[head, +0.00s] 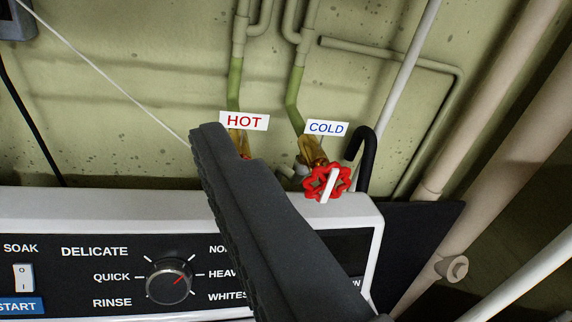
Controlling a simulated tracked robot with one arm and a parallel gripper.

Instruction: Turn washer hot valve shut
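The hot valve (239,142) shows as a bit of brass and a sliver of red below a white sign with red HOT lettering (244,121). The rest of the valve, with most of its handle, is hidden behind my gripper (225,147). My gripper is dark grey and reaches up from the lower right, its tip overlapping the hot valve in the picture. I cannot tell whether it touches the valve, and its fingers are seen too edge-on to show a gap. The cold valve (313,150), with a red handwheel (327,182), is to the right under a COLD sign (326,128).
The washer (100,205) with its control panel and dial (168,281) fills the lower left. A black hose (366,160) curves beside the cold valve. Thick pipes (490,110) run down the right. Thinner pipes run up the stained wall (150,70).

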